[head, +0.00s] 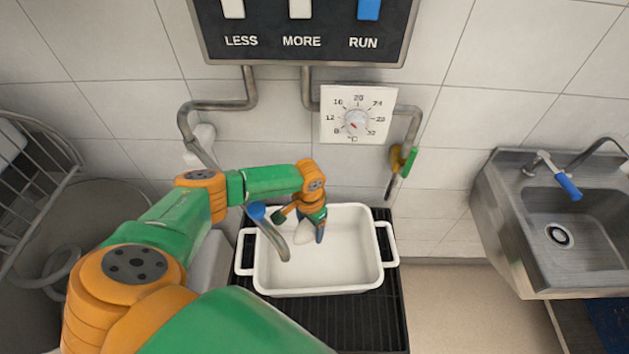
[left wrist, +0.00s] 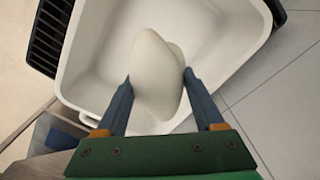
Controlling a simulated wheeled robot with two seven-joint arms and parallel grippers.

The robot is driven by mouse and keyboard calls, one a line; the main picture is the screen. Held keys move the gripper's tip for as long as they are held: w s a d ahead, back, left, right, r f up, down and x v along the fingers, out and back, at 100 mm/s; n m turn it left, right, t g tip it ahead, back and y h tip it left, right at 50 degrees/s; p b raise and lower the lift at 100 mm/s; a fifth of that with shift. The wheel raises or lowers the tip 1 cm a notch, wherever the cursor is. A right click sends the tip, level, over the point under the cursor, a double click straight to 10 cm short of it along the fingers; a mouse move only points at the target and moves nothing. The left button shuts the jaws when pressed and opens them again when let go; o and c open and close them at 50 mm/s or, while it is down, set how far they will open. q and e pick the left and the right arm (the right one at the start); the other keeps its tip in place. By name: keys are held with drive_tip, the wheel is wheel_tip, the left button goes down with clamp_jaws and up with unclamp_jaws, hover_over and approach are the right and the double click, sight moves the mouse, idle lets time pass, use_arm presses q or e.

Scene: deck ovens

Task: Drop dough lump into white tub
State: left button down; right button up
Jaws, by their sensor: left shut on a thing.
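A white tub (head: 350,262) with two side handles stands on a black ribbed rack in the middle of the head view. Its inner wall and rim (left wrist: 85,50) also show in the left wrist view. My left gripper (head: 319,230) points down over the tub. In the left wrist view its two blue-grey fingers (left wrist: 157,80) are shut on a pale, smooth dough lump (left wrist: 157,65), one finger on each side. The lump shows partly beside the gripper in the head view (head: 303,233). I cannot tell whether it touches the tub floor. My right gripper is not in view.
A steel sink (head: 575,235) is at the right. A control panel (head: 300,40) and a dial (head: 356,118) are on the tiled wall. A wire rack (head: 35,175) stands at the left.

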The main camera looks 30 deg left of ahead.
use_arm(q)
drive_tip(key=shift+d+r, duration=0.1)
drive_tip(key=shift+r, duration=0.05)
unclamp_jaws()
drive_tip(key=shift+s+d+r, duration=0.15)
drive_tip(key=shift+d, duration=0.05)
drive_tip(key=shift+a, duration=0.1)
wheel_tip(320, 180, up, 7)
drive_tip(key=shift+r, duration=0.1)
